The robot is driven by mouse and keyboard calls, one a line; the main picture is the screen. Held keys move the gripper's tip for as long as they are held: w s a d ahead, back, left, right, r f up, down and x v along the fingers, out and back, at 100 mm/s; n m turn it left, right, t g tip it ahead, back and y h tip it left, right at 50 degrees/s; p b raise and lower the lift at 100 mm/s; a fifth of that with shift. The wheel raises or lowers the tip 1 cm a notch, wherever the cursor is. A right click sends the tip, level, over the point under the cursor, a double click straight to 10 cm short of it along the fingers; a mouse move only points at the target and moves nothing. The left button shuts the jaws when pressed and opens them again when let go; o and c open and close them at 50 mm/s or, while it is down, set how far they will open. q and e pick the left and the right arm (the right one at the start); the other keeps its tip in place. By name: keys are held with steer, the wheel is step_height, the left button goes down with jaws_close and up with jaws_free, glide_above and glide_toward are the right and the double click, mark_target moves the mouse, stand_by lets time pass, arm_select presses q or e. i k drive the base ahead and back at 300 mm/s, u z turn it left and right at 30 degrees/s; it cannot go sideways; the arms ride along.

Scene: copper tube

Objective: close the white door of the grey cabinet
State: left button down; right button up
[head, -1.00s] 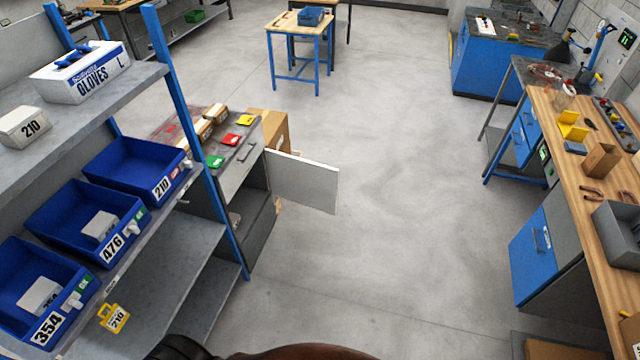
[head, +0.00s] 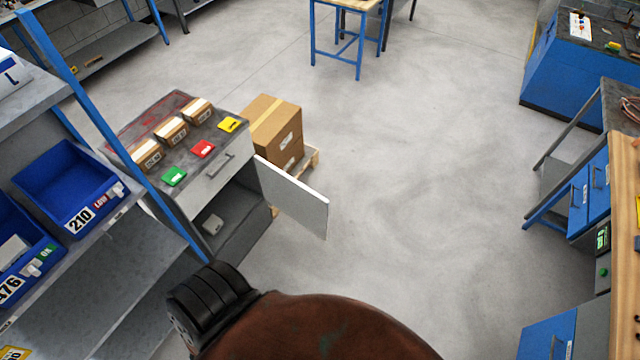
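The grey cabinet (head: 235,175) stands left of centre in the head view, beside the blue-posted shelf. Its white door (head: 292,196) is swung open and sticks out to the right over the floor. A drawer front with a grey handle (head: 220,166) is above the opening. Neither of my grippers shows in the view. A brown rounded shape and a black ribbed part fill the bottom of the picture, in front of the cabinet's near side.
Cardboard boxes (head: 275,128) stand on a pallet (head: 310,160) behind the door. The blue-posted shelf (head: 95,265) with blue bins (head: 68,185) is close on the left. A workbench (head: 625,200) runs along the right. The middle floor (head: 420,190) is clear.

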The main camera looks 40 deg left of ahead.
mark_target(302, 204)
steer(key=i, duration=3.15)
steer(key=u, duration=3.95)
